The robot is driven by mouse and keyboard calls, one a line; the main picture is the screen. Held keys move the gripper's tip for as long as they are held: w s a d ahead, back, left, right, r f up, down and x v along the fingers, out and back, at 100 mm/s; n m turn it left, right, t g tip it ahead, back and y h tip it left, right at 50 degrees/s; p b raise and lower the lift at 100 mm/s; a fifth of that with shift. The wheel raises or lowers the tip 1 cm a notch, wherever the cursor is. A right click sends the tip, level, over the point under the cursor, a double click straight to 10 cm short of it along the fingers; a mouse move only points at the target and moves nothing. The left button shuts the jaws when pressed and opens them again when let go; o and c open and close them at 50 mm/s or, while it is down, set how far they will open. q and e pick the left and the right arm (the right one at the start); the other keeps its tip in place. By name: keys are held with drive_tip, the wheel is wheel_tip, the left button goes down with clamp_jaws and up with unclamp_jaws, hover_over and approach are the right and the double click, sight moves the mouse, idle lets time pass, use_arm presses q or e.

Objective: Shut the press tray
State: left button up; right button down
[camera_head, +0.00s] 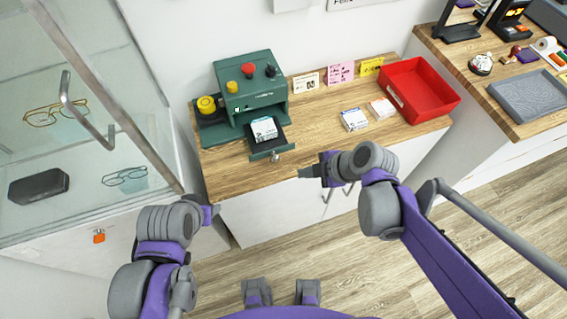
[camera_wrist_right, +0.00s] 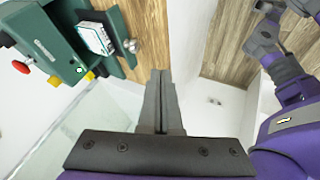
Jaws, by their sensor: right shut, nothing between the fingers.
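The green press (camera_head: 247,92) stands on the wooden counter. It also shows in the wrist view (camera_wrist_right: 48,30). Its dark green tray (camera_head: 284,138) is slid out at the front and carries a white box (camera_head: 264,129). The tray has a small round knob (camera_head: 276,157) on its front; in the wrist view the knob (camera_wrist_right: 132,45) is left of my fingers. My right gripper (camera_head: 306,172) is shut and empty, right of the knob and apart from it. My left gripper (camera_head: 212,212) is near the counter's front left corner; its fingers do not show clearly.
A red bin (camera_head: 440,98) and small white boxes (camera_head: 354,119) are on the counter (camera_head: 325,135) at the right. Several cards stand along the back. A glass cabinet with a handle (camera_head: 75,110) is at the left. The counter between the tray and the boxes is clear.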

sight(267, 130)
drive_tip(key=x, duration=0.3)
drive_tip(key=w+b+x, duration=0.1)
drive_tip(key=x, duration=0.3)
drive_tip(key=w+r+x, duration=0.1)
drive_tip(key=x, duration=0.3)
drive_tip(key=shift+w+a, duration=0.2)
drive_tip(key=shift+w, duration=0.1)
drive_tip(key=shift+w+a, duration=0.1)
drive_tip(key=shift+w, duration=0.3)
drive_tip(key=w+a, duration=0.1)
drive_tip(key=w, duration=0.3)
drive_tip(key=w+a, duration=0.1)
drive_tip(key=w, duration=0.3)
drive_tip(key=w+a+b, duration=0.1)
drive_tip(key=w+a, duration=0.1)
drive_tip(key=w, duration=0.2)
drive_tip(key=shift+w, duration=0.25)
